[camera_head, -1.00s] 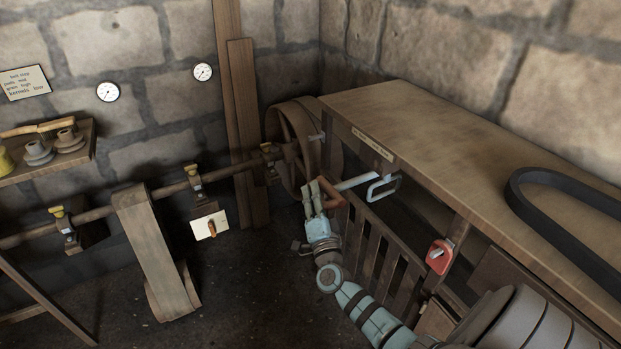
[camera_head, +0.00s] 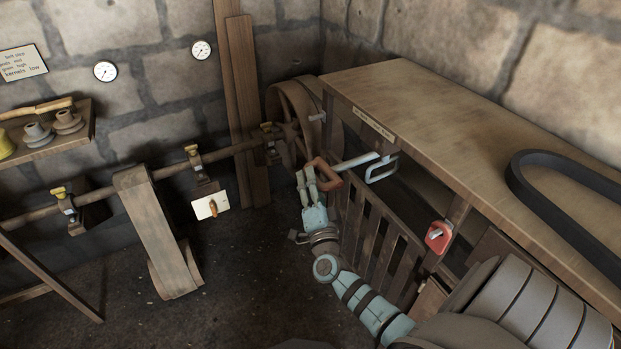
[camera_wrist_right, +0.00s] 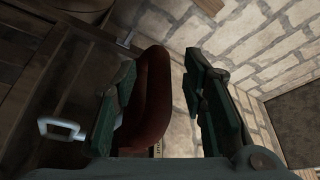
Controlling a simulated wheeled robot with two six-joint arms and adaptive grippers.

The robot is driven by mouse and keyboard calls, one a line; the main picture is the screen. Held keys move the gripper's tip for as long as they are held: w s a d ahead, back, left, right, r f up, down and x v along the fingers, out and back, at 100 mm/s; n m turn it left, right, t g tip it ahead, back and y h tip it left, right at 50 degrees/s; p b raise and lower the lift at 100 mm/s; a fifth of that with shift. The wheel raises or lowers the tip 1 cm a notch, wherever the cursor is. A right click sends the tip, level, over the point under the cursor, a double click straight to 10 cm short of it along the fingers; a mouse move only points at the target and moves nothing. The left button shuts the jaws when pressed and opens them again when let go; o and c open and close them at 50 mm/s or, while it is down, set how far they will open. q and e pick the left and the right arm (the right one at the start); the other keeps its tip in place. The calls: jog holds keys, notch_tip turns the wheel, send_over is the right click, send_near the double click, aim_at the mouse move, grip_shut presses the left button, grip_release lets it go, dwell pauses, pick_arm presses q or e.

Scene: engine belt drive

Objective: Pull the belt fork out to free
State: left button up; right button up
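The belt fork shows in the head view as a pale bar (camera_head: 357,161) with a brown, rounded handle (camera_head: 328,175) at its left end. It sticks out at the far end of the bench. My right gripper (camera_head: 306,178) is at the handle, its fingers just left of it in the head view. In the right wrist view the handle (camera_wrist_right: 153,95) stands between the two green fingers (camera_wrist_right: 160,105). It is close against the left finger, with a clear gap to the right finger, so the gripper is open. My left gripper is not in view.
A long wooden bench (camera_head: 440,110) stands right, with a black belt (camera_head: 570,215) on top. A grey loop handle (camera_head: 382,168) sits beside the bar and a red lever (camera_head: 438,236) on the bench front. A wide belt (camera_head: 155,230) hangs from the shaft left. Open floor lies between.

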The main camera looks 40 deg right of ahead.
jog(key=v, duration=1)
jog(key=shift+s+a, duration=0.15)
jog(key=shift+a, duration=0.1)
jog(key=s+a+f+n+g+y, duration=0.2)
jog(key=a+f+n+y, duration=0.15)
jog(key=f, duration=0.55)
jog(key=s+a+f+n+g+y, duration=0.25)
jog(key=f+n, duration=0.25)
jog(key=f, duration=0.4)
jog(key=s+a+f+n+g+y, duration=0.2)
jog(key=s+f+n+y, duration=0.15)
jog(key=f, duration=0.55)
jog(key=s+f+n+g, duration=0.3)
jog(key=s+f+g, duration=0.2)
jog(key=s, duration=0.8)
jog(key=s+f+n+g, duration=0.3)
jog(key=s+f+g, duration=0.2)
jog(key=s+f, duration=0.5)
jog(key=s, duration=0.4)
jog(key=shift+d+f, duration=0.2)
jog(key=shift+f, duration=0.15)
